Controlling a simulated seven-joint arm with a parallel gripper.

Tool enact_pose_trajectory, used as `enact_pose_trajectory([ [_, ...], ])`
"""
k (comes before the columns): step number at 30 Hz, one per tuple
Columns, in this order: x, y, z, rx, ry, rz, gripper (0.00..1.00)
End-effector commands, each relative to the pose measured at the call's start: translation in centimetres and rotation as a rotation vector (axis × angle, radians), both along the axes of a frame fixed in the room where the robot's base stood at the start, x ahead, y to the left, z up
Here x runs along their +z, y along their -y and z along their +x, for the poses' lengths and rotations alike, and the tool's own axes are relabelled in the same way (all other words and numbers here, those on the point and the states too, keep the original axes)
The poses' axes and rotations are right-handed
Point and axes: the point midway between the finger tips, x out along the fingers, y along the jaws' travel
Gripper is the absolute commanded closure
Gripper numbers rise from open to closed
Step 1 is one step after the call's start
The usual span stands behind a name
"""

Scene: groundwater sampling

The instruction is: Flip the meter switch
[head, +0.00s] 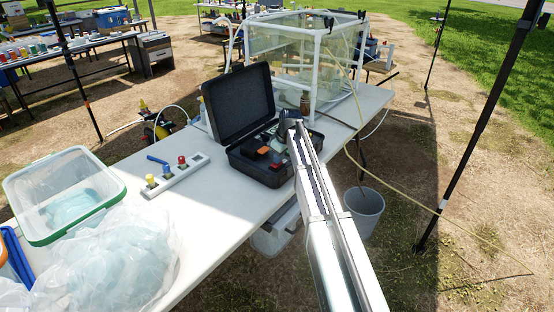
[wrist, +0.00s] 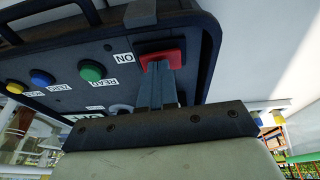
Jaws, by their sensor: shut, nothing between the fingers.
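The meter is a black case standing open on the white table, its lid (head: 238,102) raised, in the head view. In the wrist view its dark panel (wrist: 60,62) fills the upper part. A red switch (wrist: 160,56) sits there in a dark frame beside an upside-down "ON" label (wrist: 122,57). My gripper (wrist: 157,72) is shut and empty, its fingertips at the red switch and overlapping its lower edge; I cannot tell whether they touch. In the head view my arm (head: 322,205) reaches over the right side of the case, and the fingertips are hard to make out.
Green (wrist: 92,70), blue (wrist: 42,77) and yellow (wrist: 15,86) buttons line the panel. A white strip with coloured knobs (head: 188,174) lies left of the case. A clear tank (head: 290,50) and brown bottle (head: 305,103) stand behind. A green-rimmed tub (head: 110,215) is at left.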

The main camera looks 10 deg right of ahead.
Motion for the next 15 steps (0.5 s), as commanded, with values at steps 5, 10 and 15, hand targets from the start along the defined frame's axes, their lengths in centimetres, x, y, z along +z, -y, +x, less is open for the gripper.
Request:
enact_pose_trajectory([
  [5,0.04,0.20,0.19,0.000,0.000,0.000,1.00],
  [10,0.05,0.20,0.16,0.000,0.000,0.000,1.00],
  [15,0.47,0.17,0.13,0.000,0.000,0.000,1.00],
])
